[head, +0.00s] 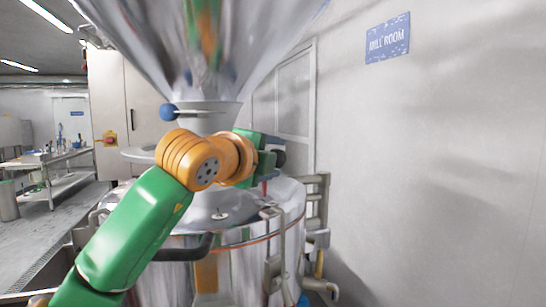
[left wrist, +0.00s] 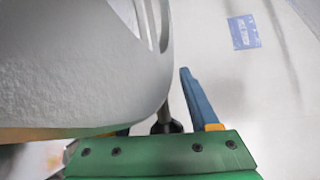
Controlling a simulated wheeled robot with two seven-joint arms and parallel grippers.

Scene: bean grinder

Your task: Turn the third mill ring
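The mill is a tall steel machine, with a shiny cone hopper (head: 205,45) above a round drum (head: 225,255). A blue knob on a short lever (head: 168,113) sticks out left at the hopper's neck. I cannot tell which part is the third ring. My left gripper (head: 270,153) is at the neck's right side, its fingers mostly hidden by my arm. In the left wrist view, a large pale rounded body (left wrist: 80,65) fills the left. A dark-ended rod (left wrist: 165,115) shows beside one blue finger (left wrist: 197,98), with a gap between. The other finger is mostly hidden. My right gripper is out of view.
A pale wall with a blue sign (head: 388,38) stands close on the right. Pipes and valves (head: 318,215) run down the drum's right side. A cabinet (head: 118,100) stands behind left. A steel bench (head: 50,158) is far left, with open floor before it.

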